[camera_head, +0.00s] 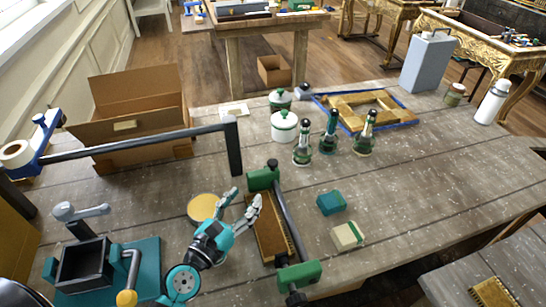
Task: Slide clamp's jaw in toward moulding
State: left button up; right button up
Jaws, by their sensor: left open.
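A clamp with two green jaws lies on the grey wooden bench in the head view. Its far jaw (262,178) is at the top, its near jaw (300,275) is nearer the front edge, and a dark bar (289,222) joins them. A brown moulding piece (268,236) with a gilt edge lies between the jaws, left of the bar. My left gripper (244,203) is open, with its fingers pointing up the picture just left of the moulding's far end. One finger overlaps the moulding's left edge in view; contact cannot be told. My right gripper is not in view.
A round yellow-topped tin (203,208) is close left of my gripper. A teal block (331,202) and a cream block (347,235) lie right of the clamp. Several green bottles (330,135) stand behind. A vise (83,268) is at lower left.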

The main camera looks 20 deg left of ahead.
pick_arm(q)
jog(key=p, duration=0.1)
send_near(270, 165)
jog(key=shift+w+d+r, duration=0.15)
jog(key=shift+w+r, duration=0.05)
jog(key=shift+w, duration=0.2)
jog(key=w, duration=0.3)
jog(key=w+d+p, duration=0.1)
jog(key=w, duration=0.5)
jog(key=shift+w+d+f, duration=0.1)
jog(key=shift+d+f, duration=0.15)
jog(key=shift+d, duration=0.1)
jog(key=shift+w+d, duration=0.1)
jog(key=shift+w, duration=0.45)
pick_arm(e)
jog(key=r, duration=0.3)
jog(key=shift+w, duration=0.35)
